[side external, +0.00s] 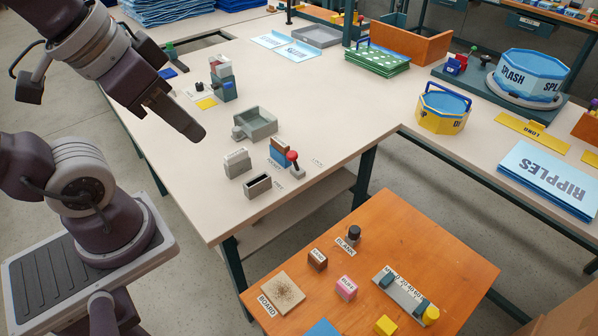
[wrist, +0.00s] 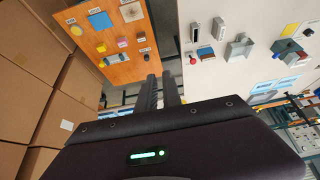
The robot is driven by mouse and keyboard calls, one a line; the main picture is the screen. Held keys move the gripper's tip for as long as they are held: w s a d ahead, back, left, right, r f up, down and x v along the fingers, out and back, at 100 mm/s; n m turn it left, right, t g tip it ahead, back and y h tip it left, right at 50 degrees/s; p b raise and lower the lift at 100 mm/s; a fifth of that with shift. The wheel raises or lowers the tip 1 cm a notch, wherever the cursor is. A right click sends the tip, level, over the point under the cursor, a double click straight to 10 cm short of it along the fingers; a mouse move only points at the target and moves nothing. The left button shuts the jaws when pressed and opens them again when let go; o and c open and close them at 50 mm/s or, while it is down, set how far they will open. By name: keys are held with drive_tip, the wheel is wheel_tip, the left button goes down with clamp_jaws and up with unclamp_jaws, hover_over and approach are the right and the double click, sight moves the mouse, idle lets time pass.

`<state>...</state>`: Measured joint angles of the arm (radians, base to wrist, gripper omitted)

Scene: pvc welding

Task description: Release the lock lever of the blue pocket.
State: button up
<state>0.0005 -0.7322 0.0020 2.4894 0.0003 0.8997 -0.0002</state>
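The blue pocket (side external: 278,152) stands on the pale table, with a lever that has a red knob (side external: 292,156) at its right side. In the wrist view the blue pocket (wrist: 205,52) and the red knob (wrist: 193,61) show to the right of my fingers. The lever's exact lock position is too small to tell. My gripper (side external: 197,133) is above the table, up and to the left of the pocket, and touches nothing. In the wrist view my gripper (wrist: 160,77) shows two dark fingers with a gap between them, empty.
An orange table (side external: 430,240) with labelled small blocks is in front. The pale table right of the lever is clear.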

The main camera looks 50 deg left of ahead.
drive_tip(key=o, duration=0.7)
drive_tip(key=shift+n+g, duration=0.3)
drive_tip(key=shift+g, duration=0.2)
drive_tip(key=w, duration=0.4)
drive_tip(key=w+a, duration=0.1)
drive_tip(key=w, duration=0.1)
drive_tip(key=shift+r, duration=0.35)
drive_tip(key=shift+o, duration=0.2)
drive_tip(key=w+a+f+g, duration=0.1)
drive_tip(key=w, duration=0.5)
drive_tip(key=shift+a+n, duration=0.3)
drive_tip(key=n+g+y, duration=0.1)
drive_tip(key=n+g, duration=0.1)
drive_tip(key=g, duration=0.2)
hover_over(292, 152)
drive_tip(key=d, duration=0.1)
wheel_tip(292, 152, down, 24)
drive_tip(key=shift+r, duration=0.25)
drive_tip(key=f, duration=0.4)
drive_tip(key=a+f, duration=0.1)
drive_tip(key=f, duration=0.2)
drive_tip(key=shift+f, duration=0.4)
